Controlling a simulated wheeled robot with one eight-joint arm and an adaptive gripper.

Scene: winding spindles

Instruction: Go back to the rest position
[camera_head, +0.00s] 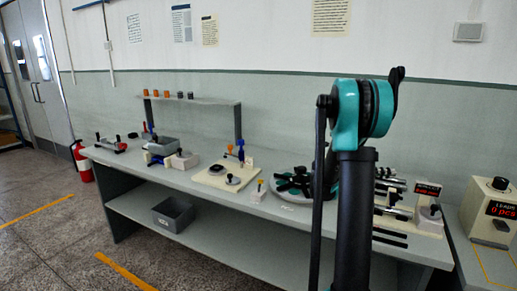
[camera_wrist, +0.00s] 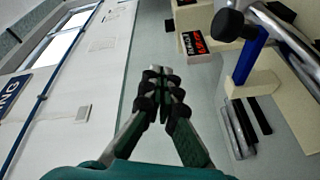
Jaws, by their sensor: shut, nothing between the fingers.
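My gripper (camera_wrist: 162,76) shows in the wrist view with its two dark fingers together and nothing between them. It is in the air in front of the pale wall, apart from the fixture. In the head view my teal and black arm stands in front of the bench, and I cannot clearly make out the gripper there. The wrist view is turned on its side and shows a cream fixture (camera_wrist: 296,105) at the right, with a blue post (camera_wrist: 250,58), dark bars (camera_wrist: 240,128) and a red-lit display (camera_wrist: 196,43).
A long grey bench (camera_head: 270,212) runs along the wall with fixtures on it. A shelf (camera_head: 200,101) holds several small spools. A grey bin (camera_head: 172,214) is on the lower shelf. A counter box (camera_head: 490,212) stands at the right. The floor at the left is open.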

